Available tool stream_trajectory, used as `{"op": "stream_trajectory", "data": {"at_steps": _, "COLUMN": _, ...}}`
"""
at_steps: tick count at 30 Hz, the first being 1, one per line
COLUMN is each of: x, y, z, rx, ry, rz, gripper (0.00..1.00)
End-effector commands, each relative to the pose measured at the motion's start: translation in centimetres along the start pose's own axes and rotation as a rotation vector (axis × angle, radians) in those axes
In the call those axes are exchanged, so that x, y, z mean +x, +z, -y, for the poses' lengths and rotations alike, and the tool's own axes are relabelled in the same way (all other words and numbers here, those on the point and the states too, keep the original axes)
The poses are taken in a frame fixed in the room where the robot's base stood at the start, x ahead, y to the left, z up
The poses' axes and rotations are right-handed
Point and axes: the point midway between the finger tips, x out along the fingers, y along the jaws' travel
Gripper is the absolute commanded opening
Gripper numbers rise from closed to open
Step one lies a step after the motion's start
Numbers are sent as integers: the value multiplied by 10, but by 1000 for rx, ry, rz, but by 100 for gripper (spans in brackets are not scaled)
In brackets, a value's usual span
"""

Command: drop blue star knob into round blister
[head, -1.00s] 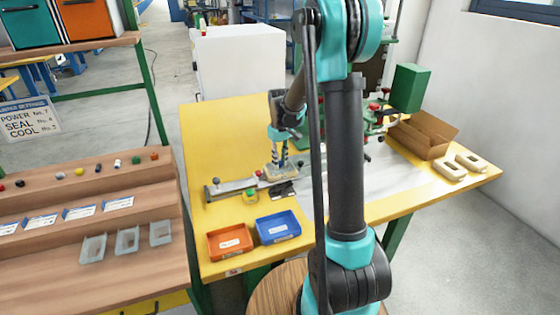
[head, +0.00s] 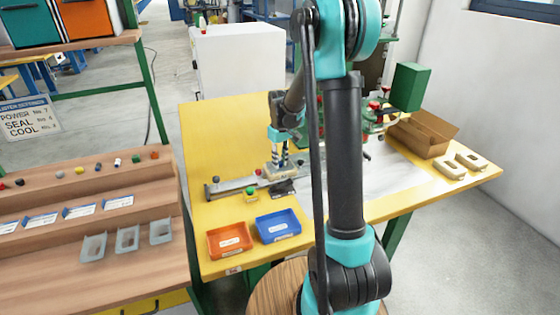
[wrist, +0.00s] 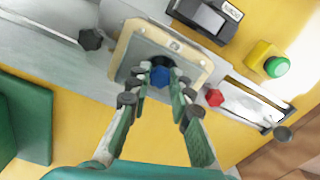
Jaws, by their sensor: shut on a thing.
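The blue star knob (wrist: 160,76) is between the fingertips of my gripper (wrist: 160,84) in the wrist view. My gripper is shut on it, over a beige fixture plate (wrist: 128,58) with a grey inset (wrist: 143,48). The grey inset appears to be the round blister area, but its outline is mostly hidden by the knob and fingers. I cannot tell whether the knob touches it. In the head view my gripper (head: 279,164) points down at the fixture on the yellow table; the knob is too small to make out there.
A metal rail with a dark knob (wrist: 91,39) and a red knob (wrist: 214,97) flanks the fixture. A yellow box with a green button (wrist: 277,67) and a black device (wrist: 208,18) stand close by. Orange (head: 230,256) and blue (head: 298,233) trays sit at the table's front.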

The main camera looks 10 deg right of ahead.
Motion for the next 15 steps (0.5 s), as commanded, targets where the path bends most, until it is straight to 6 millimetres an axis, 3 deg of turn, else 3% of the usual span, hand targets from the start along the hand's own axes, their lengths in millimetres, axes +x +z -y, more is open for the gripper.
{"op": "stream_trajectory", "data": {"at_steps": 7, "x": -1, "y": 0, "z": 0, "rx": 0, "ry": 0, "rz": 0, "gripper": 6}}
{"op": "stream_trajectory", "data": {"at_steps": 8, "x": -1, "y": 0, "z": 0, "rx": 0, "ry": 0, "rz": 0, "gripper": 23}}
{"op": "stream_trajectory", "data": {"at_steps": 9, "x": -1, "y": 0, "z": 0, "rx": 0, "ry": 0, "rz": 0, "gripper": 28}}
{"op": "stream_trajectory", "data": {"at_steps": 13, "x": -1, "y": 0, "z": 0, "rx": 0, "ry": 0, "rz": 0, "gripper": 44}}
{"op": "stream_trajectory", "data": {"at_steps": 15, "x": -1, "y": 0, "z": 0, "rx": 0, "ry": 0, "rz": 0, "gripper": 45}}
